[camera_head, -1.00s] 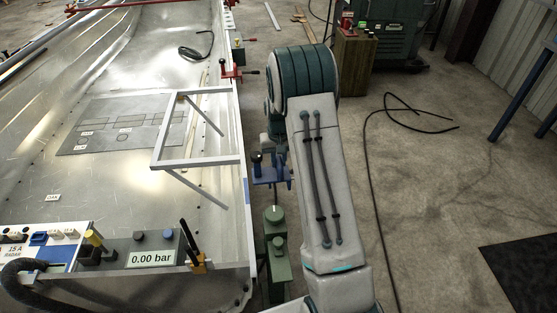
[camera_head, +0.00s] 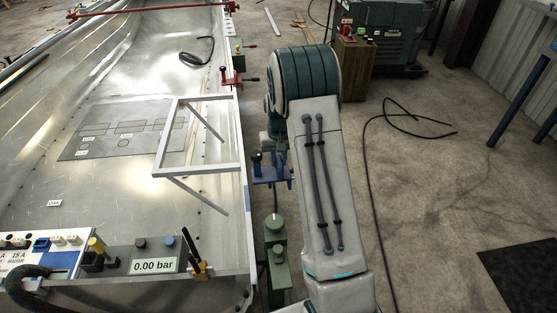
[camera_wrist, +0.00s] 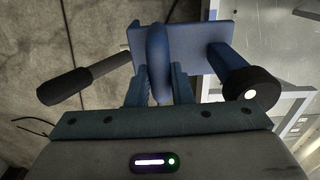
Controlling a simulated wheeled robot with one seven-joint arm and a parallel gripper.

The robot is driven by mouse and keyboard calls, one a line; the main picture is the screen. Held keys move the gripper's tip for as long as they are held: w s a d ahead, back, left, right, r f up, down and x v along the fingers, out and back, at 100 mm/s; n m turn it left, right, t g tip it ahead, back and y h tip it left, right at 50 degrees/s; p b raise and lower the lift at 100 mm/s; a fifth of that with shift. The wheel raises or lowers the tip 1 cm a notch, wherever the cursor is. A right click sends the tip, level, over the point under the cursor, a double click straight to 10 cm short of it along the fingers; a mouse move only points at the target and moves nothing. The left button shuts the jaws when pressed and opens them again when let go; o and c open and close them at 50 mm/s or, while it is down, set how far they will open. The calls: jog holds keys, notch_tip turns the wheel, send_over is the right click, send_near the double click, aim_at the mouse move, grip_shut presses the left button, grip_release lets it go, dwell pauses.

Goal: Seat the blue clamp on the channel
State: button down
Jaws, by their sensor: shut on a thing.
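The blue clamp (camera_head: 270,174) is at the hull's right edge in the head view, left of my arm. In the wrist view the clamp (camera_wrist: 196,48) fills the upper middle, with a black handle on the left and a black-tipped blue screw on the right. My gripper (camera_wrist: 158,85) is shut on the clamp's blue middle part, one finger on each side. In the head view my arm hides most of the gripper. The channel is the rail (camera_head: 241,130) along the hull's right edge. The clamp is close beside it; I cannot tell whether they touch.
A red clamp (camera_head: 233,80) sits further up the rail. A white angled frame (camera_head: 207,171) stands inside the hull, left of the blue clamp. A pressure box (camera_head: 153,266) and a yellow clamp (camera_head: 198,262) are at the near edge. A green device (camera_head: 275,232) stands below the blue clamp.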

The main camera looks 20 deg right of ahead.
jog(key=shift+r+p, duration=0.8)
jog(key=shift+r, duration=0.9)
